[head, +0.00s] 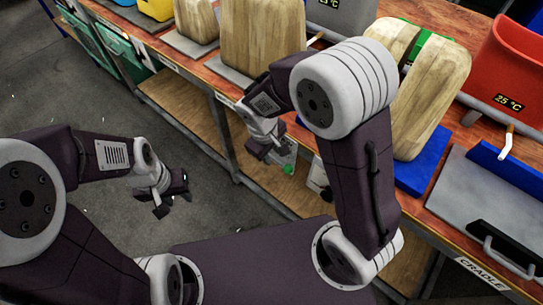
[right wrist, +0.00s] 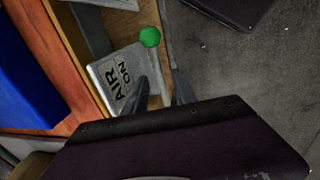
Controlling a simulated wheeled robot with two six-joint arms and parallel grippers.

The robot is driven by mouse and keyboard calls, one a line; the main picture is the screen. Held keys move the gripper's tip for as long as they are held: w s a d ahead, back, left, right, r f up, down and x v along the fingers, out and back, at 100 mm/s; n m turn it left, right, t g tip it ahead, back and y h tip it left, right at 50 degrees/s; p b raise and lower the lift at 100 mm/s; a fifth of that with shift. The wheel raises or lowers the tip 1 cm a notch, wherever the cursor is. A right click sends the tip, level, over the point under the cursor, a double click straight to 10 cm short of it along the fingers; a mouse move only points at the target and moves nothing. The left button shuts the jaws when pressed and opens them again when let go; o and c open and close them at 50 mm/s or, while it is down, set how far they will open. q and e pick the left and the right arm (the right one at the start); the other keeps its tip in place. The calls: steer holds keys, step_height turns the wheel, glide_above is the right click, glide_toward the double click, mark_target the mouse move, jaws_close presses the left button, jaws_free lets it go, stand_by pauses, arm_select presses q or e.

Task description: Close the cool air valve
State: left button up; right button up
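The air valve panel (right wrist: 112,78) is a pale plate marked "AIR ON" on the front of the bench. A green ball knob (right wrist: 150,37) sits at its edge; the knob also shows in the head view (head: 288,169). My right gripper (right wrist: 160,76) is open, with its two dark fingers apart and empty. Its tips are beside the panel, short of the knob in the right wrist view. In the head view my right arm hides part of the panel. My left gripper (head: 173,200) is open and empty over the floor, away from the bench.
The bench top (head: 310,125) carries wooden blocks (head: 262,40), a blue base (head: 425,165), a red bin (head: 510,65) reading 25 °C and a grey cradle plate (head: 460,195) with a black handle. A lower shelf (head: 185,115) runs under the bench. The floor (head: 90,110) is clear at left.

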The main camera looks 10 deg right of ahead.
steer(key=shift+f, duration=0.3)
jaws_close()
stand_by(1.3)
